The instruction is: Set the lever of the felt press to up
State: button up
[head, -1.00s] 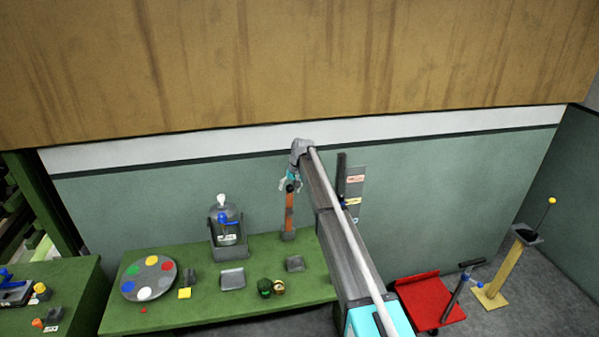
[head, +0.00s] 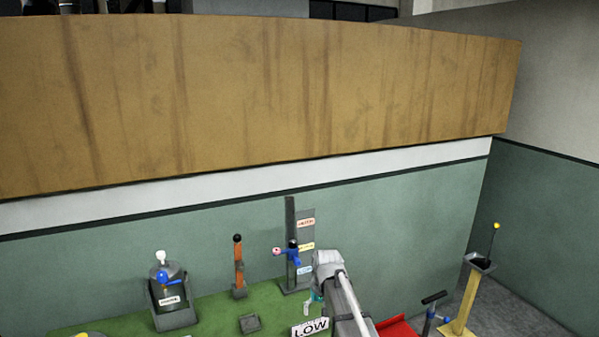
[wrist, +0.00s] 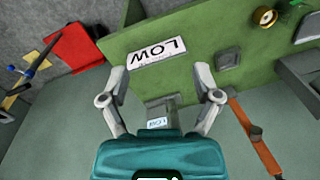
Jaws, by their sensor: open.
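No readable label names the felt press, so I cannot tell which device it is. A thin dark lever with a yellow knob (head: 496,227) stands almost upright, from a grey box on a yellow post (head: 465,300) at the right. A blue slider handle with a pink knob (head: 290,252) sits partway up a grey labelled rail plate (head: 305,235) behind the bench. My gripper (head: 314,297) is near the bench's right end, in front of and below that slider. In the wrist view my gripper (wrist: 157,82) is open and empty.
A white LOW card (head: 310,328) is at the green bench (head: 215,312); it lies beyond my fingers in the wrist view (wrist: 156,53). A grey machine with a blue handle (head: 170,290) and an orange post (head: 239,265) stand left. A red tray (head: 396,328) is right.

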jog(key=s+d+f+b, duration=0.2)
jog(key=s+d, duration=0.3)
jog(key=s, duration=0.4)
jog(key=s+d+f+m+h+b, duration=0.1)
jog(key=s+d+f, duration=0.3)
jog(key=s, duration=0.5)
jog(key=d+b, duration=0.1)
jog(key=d, duration=0.1)
jog(key=shift+s+d+b, duration=0.25)
jog(key=shift+d+b, duration=0.05)
jog(key=shift+b, duration=0.1)
